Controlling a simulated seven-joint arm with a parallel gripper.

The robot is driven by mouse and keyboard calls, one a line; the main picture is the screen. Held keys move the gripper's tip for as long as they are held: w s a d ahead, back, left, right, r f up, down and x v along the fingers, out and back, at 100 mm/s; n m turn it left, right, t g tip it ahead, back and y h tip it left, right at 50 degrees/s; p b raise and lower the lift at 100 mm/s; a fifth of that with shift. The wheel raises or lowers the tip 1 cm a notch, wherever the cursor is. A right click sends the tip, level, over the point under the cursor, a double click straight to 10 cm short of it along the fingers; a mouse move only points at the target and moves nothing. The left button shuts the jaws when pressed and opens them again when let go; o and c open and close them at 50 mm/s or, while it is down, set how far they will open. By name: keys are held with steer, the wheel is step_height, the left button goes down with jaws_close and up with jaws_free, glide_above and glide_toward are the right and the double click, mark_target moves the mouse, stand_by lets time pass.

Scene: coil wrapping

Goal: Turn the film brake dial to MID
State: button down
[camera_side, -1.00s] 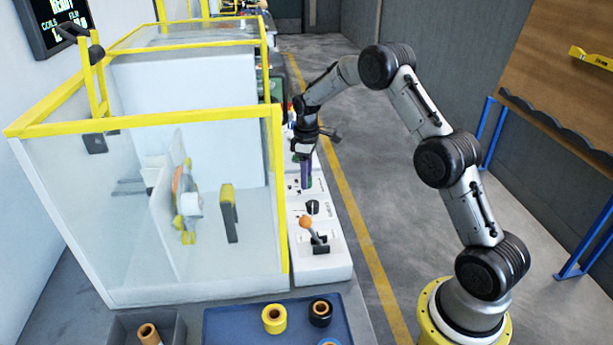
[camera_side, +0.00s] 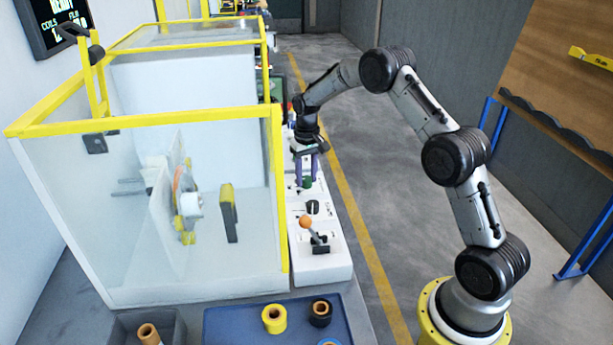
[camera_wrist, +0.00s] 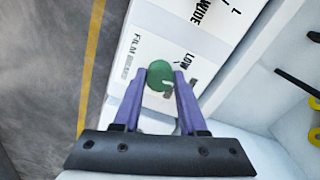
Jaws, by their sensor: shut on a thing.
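The film brake dial is a round green knob on the white control panel. It shows in the wrist view (camera_wrist: 159,77), with "FILM" lettering to its left and "LOW" just to its upper right. My gripper (camera_wrist: 165,76) has its two purple fingers on either side of the dial, shut on it. In the side view my gripper (camera_side: 306,171) points down over the panel with the green dial (camera_side: 307,183) at its fingertips. A pale mark shows at the dial's lower edge, but its setting cannot be read. No MID label can be read.
A black knob (camera_side: 312,207) and an orange-tipped lever (camera_side: 306,222) sit nearer on the same panel. The yellow-framed clear enclosure (camera_side: 278,190) stands close on the left. A blue tray (camera_side: 235,325) with rolls lies in front.

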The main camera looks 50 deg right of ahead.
mark_target(306, 178)
steer(key=shift+m, duration=1)
steer(key=shift+c, duration=2.2)
jaws_free()
step_height(306, 178, up, 14)
